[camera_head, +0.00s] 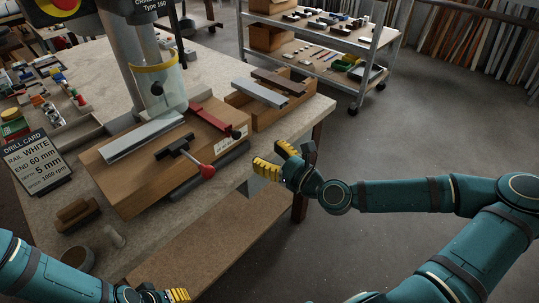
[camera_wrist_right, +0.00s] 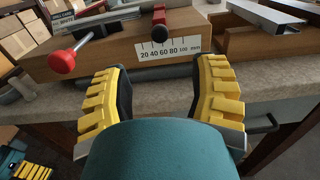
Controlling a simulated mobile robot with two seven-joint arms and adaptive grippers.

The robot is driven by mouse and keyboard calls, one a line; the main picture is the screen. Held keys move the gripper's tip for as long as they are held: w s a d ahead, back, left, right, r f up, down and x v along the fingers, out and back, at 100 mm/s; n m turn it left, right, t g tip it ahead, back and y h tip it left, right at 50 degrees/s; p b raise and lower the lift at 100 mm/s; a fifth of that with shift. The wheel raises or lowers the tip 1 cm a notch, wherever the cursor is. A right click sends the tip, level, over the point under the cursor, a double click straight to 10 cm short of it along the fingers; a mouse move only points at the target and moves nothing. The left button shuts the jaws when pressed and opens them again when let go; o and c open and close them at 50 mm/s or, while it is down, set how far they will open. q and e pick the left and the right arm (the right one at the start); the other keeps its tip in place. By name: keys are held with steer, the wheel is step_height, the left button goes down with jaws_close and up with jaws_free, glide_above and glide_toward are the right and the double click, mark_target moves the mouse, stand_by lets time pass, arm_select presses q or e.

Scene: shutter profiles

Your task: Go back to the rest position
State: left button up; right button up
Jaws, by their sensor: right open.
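My right gripper (camera_head: 272,160) is open and empty, in front of the bench's right edge. In the right wrist view its yellow-padded fingers (camera_wrist_right: 160,100) stand apart, facing the wooden drilling fixture with nothing between them. My left gripper (camera_head: 165,295) shows only in part at the bottom edge of the head view; its jaws are cut off. A white profile (camera_head: 143,137) lies on the wooden fixture (camera_head: 130,190) under the drill press (camera_head: 155,75). The fixture has a red-knobbed clamp (camera_head: 207,171) and a millimetre scale (camera_wrist_right: 170,48).
The workbench (camera_head: 85,220) bears a drill card (camera_head: 40,162), a brush (camera_head: 77,214), a cup (camera_head: 78,258) and a wooden holder (camera_head: 285,108) with grey and brown profiles. A shelf cart (camera_head: 330,75) stands at the back. The floor (camera_head: 410,130) right of the bench is clear.

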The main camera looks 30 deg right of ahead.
stand_by(0.4)
steer(key=s+a+f+n+g+y, duration=0.25)
steer(key=a+f+n+g, duration=0.25)
steer(key=a+f+n, duration=0.3)
steer(key=s+a+f+n+g+y, duration=0.1)
steer(key=s+a+f+n+g, duration=0.2)
steer(key=a+f+n+g, duration=0.4)
steer(key=s+f+n+g+h, duration=0.3)
steer(key=s+f+n+h, duration=0.3)
steer(key=f+n, duration=0.5)
steer(key=s+n, duration=0.2)
steer(key=n, duration=0.2)
